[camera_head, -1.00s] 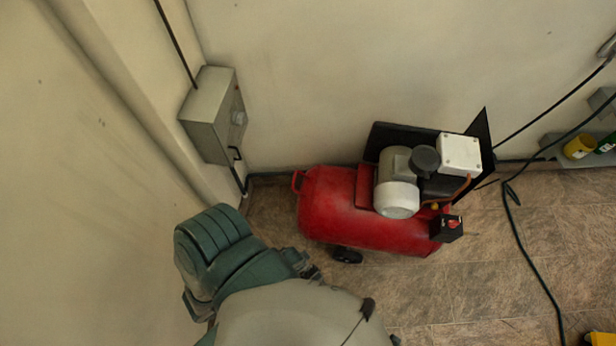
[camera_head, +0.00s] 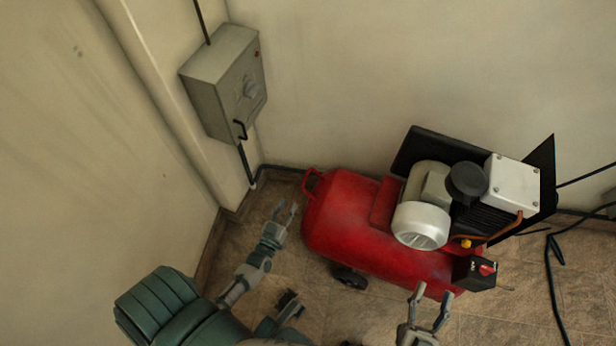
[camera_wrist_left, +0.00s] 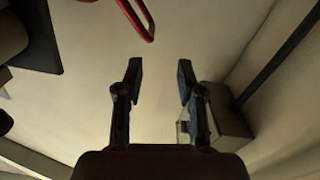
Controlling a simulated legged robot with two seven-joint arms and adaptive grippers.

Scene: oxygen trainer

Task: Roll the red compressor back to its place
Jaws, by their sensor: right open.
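The red compressor (camera_head: 347,222) stands on the tiled floor near the back wall, with a grey motor and black parts on top. Its red handle (camera_head: 309,183) is at the tank's left end and also shows at the top of the left wrist view (camera_wrist_left: 137,20). My left gripper (camera_head: 286,209) is open and empty, just left of the tank and below the handle, apart from the handle. Its spread fingers show in the left wrist view (camera_wrist_left: 158,68). My right gripper (camera_head: 434,294) is open at the tank's front right, near its lower edge; whether it touches is unclear.
A grey electrical box (camera_head: 226,85) with a dark conduit hangs at the wall corner, above and left of the compressor. A dark cable (camera_head: 552,285) lies on the floor at the right. The left wall is close to my left arm. A dark wheel (camera_head: 350,277) sits under the tank.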

